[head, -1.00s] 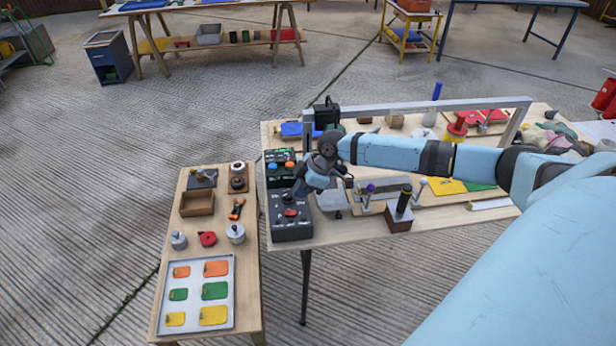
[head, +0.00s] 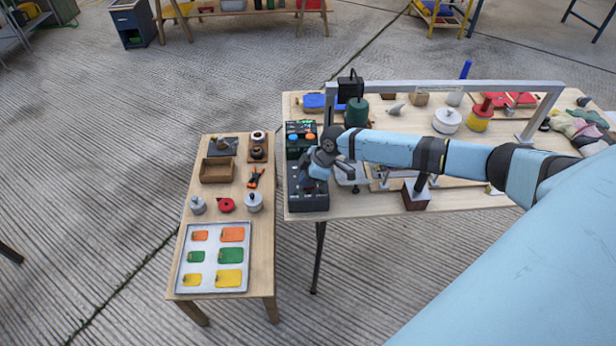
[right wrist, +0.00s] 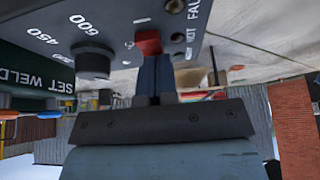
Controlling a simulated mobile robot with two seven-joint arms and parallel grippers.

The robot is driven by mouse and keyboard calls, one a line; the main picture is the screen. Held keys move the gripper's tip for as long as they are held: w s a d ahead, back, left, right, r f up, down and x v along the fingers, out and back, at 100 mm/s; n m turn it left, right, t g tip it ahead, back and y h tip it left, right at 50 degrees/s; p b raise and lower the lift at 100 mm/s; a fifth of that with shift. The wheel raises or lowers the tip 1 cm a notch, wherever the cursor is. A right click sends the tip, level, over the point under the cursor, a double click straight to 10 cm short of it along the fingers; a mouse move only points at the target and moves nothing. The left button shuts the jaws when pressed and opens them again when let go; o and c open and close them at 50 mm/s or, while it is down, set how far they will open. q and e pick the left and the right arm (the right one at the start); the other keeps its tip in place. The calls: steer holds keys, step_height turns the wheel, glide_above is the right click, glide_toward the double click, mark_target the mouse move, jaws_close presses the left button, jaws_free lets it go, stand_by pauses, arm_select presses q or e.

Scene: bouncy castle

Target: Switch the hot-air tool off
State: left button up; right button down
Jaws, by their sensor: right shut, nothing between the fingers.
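The hot-air tool's dark control box (head: 308,202) sits at the left front corner of the work table. It fills the top of the right wrist view, upside down, with a black dial (right wrist: 92,62) marked 450 and 600 and a red switch (right wrist: 148,42). My right gripper (head: 310,182) is over the box and hides the switch in the head view. In the right wrist view my right gripper (right wrist: 154,62) is shut and empty, its fingertips right at the red switch. I cannot tell whether they press it, nor which way it is set. My left gripper is out of view.
Behind the box is a green-faced unit (head: 300,130) with orange and blue buttons. A grey metal frame (head: 440,87) spans the work table (head: 350,208). A lower side table (head: 178,270) to the left holds a tray (head: 238,291) of coloured pieces and small tools.

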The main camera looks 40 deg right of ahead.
steer(key=shift+w+a+f+h+p, duration=0.2)
steer(key=shift+a+h+p, duration=0.1)
steer(key=shift+a+h, duration=0.1)
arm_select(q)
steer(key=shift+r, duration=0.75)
arm_select(e)
steer(key=shift+s+d, duration=0.1)
steer(key=shift+d, duration=0.1)
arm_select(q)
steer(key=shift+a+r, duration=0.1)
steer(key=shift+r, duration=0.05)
arm_select(e)
steer(key=shift+s+d+g, duration=0.3)
steer(key=shift+s+d, duration=0.2)
steer(key=shift+d, duration=0.15)
arm_select(q)
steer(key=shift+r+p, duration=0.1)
steer(key=shift+p, duration=0.25)
